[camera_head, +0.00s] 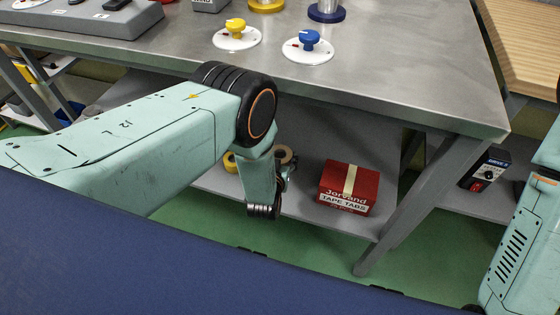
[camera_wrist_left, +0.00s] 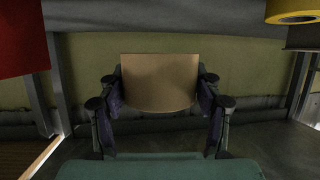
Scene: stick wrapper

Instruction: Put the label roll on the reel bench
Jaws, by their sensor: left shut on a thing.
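My left gripper (camera_wrist_left: 160,95) is shut on a tan roll, likely the label roll (camera_wrist_left: 160,80), with a dark finger on each side in the left wrist view. In the head view the roll (camera_head: 286,153) shows beside my left wrist, partly hidden by it, at the lower shelf under the steel bench. I cannot tell whether it touches the shelf. The steel bench (camera_head: 430,90) has a bare right part; I cannot tell whether it is the reel bench. My right gripper is not in view.
A red tape-tabs box (camera_head: 348,187) stands on the lower shelf (camera_head: 335,222), right of my left gripper. A yellow roll (camera_head: 230,162) is left of it. Yellow (camera_head: 236,28) and blue (camera_head: 309,41) knobs stand on the bench top. A bench leg (camera_head: 405,205) is at right.

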